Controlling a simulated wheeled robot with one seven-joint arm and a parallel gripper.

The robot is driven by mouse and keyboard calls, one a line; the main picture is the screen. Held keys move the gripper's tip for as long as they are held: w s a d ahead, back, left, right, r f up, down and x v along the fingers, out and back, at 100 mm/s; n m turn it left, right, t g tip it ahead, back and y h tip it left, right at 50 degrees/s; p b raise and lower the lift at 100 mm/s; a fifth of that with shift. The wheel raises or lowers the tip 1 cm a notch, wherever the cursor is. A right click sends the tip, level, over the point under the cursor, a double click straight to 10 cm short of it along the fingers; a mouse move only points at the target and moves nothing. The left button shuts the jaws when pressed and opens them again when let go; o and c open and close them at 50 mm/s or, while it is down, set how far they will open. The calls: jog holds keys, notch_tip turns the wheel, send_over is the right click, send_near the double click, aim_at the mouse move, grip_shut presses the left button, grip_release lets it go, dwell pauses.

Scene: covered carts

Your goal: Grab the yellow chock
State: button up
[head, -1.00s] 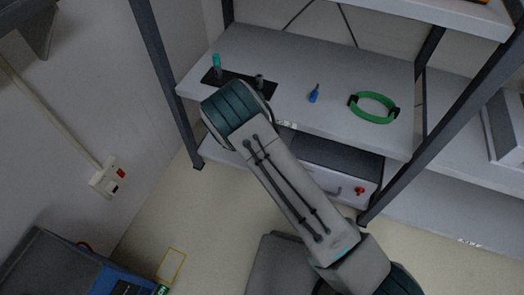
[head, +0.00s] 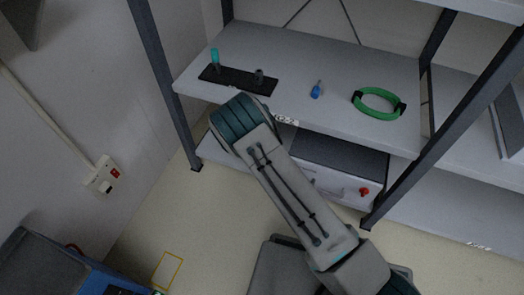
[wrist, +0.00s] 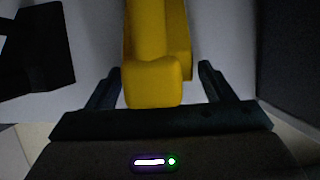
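The yellow chock (wrist: 155,75) fills the upper middle of the wrist view, with a blunt near end and a longer body running up out of the picture. My gripper (wrist: 159,68) is open, with one dark finger on each side of the chock's near end. A narrow gap shows between each finger and the chock in this view, so it is not clamped. The far end of the chock is cut off. In the head view neither the chock nor my gripper can be seen; only my arm shows.
In the head view, a shelf (head: 345,115) holds a black strip with two upright pieces (head: 230,78), a small blue item (head: 316,91) and a green ring (head: 378,118). A grey box (head: 340,165) sits below. The wrist view shows a black object (wrist: 35,45) at left.

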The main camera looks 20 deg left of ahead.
jog(key=c, duration=1)
jog(key=shift+c, duration=0.2)
jog(key=shift+r, duration=0.15)
